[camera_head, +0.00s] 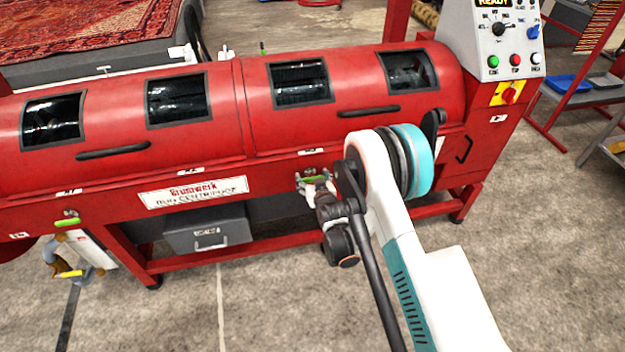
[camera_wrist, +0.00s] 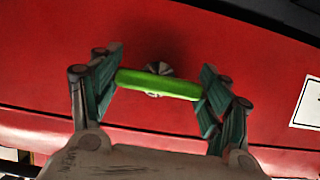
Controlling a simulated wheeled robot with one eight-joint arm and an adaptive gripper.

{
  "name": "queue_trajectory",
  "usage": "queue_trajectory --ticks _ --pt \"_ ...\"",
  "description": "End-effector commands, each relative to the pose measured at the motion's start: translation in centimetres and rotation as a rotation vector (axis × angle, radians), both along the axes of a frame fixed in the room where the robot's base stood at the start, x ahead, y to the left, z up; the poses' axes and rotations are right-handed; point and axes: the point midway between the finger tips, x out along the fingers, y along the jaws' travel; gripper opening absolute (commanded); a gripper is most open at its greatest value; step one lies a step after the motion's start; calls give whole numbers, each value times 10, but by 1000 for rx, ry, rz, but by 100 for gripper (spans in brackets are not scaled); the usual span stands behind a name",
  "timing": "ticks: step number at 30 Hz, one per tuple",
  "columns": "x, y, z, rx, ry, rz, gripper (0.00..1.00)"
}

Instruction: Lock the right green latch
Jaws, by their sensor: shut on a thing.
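The right green latch (camera_head: 313,179) is on the front of the red centrifuge, below the lid seam, and my gripper (camera_head: 316,186) is at it. In the wrist view the latch (camera_wrist: 158,84) is a bright green bar lying nearly level, its right end slightly lower, in front of a round metal pivot (camera_wrist: 159,68). My gripper (camera_wrist: 160,88) is shut on the bar, with one finger at each end. In the head view my gripper and wrist partly cover the latch. The left green latch (camera_head: 68,222) sits far left on the same machine, also roughly level.
The red centrifuge (camera_head: 230,110) has two long black handles and several dark windows. A control panel (camera_head: 498,40) stands at its right end. A grey box (camera_head: 208,232) sits under the drum. A red rack (camera_head: 590,75) is at the far right. The floor in front is mostly clear.

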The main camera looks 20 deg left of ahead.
Motion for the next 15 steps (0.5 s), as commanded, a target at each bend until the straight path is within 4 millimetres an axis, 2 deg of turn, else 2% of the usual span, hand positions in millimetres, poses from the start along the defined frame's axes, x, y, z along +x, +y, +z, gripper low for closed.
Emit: queue_trajectory --ticks 11,12,14,15 --pt "0 1 0 5 2 0 46" --pt "0 1 0 5 2 0 79" --pt "0 1 0 5 2 0 91" --pt "0 0 0 5 2 0 91"
